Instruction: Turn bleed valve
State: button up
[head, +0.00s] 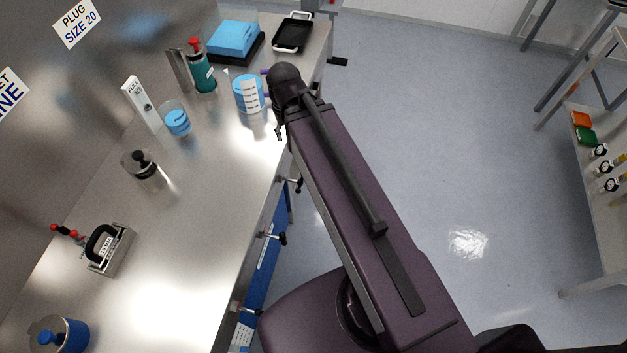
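No part is clearly labelled as the bleed valve. A small fitting with red knobs (66,231) sits at the left of the steel bench, behind a metal block with a black handle (104,246). A teal cylinder with a red top (201,72) stands farther back. I cannot tell whether either carries the valve. My purple arm reaches over the bench's right edge. My gripper (279,128) is at its far end, beside the blue-and-white container, and mostly hidden by the arm. Its fingers are too small and covered to read. I see nothing held.
The steel bench (200,215) also bears a blue-and-white container (248,94), a blue cup (176,120), a black-knobbed weight (141,164), a blue box (232,38), a black tray (293,33) and a blue knobbed cylinder (62,335). Its front middle is bare. Floor on the right is clear.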

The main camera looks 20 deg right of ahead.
aim_at(300, 182)
jog(key=u, duration=0.15)
jog(key=k, duration=0.95)
jog(key=z, duration=0.15)
